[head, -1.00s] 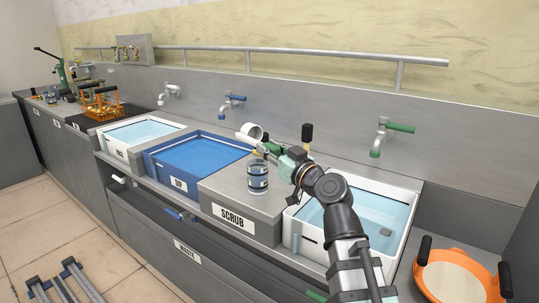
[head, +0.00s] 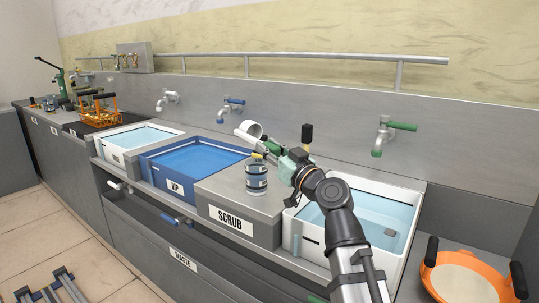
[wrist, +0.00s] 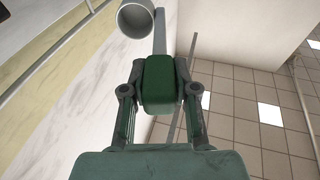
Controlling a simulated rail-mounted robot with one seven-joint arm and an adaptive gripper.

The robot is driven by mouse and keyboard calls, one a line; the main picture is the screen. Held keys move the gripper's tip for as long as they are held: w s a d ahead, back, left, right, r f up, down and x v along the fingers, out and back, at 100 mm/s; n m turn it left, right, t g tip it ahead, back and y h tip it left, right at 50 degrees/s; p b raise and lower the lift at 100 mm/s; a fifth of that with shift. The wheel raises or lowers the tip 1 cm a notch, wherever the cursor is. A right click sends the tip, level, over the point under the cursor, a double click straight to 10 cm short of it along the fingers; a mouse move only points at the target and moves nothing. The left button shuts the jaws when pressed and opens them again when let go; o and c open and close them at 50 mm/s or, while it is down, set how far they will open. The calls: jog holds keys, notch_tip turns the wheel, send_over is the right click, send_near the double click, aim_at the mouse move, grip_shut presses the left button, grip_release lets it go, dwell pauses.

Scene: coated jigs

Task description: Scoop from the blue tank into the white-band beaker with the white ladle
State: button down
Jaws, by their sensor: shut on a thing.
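My gripper (head: 272,153) is shut on the green grip (wrist: 160,85) of the white ladle. The ladle's round cup (head: 250,131) is raised near the back right corner of the blue tank, well above the water; it also shows at the top of the wrist view (wrist: 136,18). What the cup holds cannot be told. The blue tank (head: 158,174) holds blue liquid. A clear beaker (head: 257,181) with dark and pale bands stands upright on the SCRUB ledge, in front of my gripper.
A white tank (head: 111,155) stands left of the blue one, and another white tank (head: 308,240) lies under my arm. Taps line the back wall, including a blue-handled one (head: 232,101). An orange sieve-like bowl (head: 435,281) sits at right. An orange rack (head: 96,110) stands far left.

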jog(key=shift+s+d+f+t+y+b, duration=0.1)
jog(key=shift+f+t+y+b, duration=0.9)
jog(key=shift+b, duration=6.7)
jog(key=shift+f+h, duration=0.2)
jog(key=shift+h, duration=0.1)
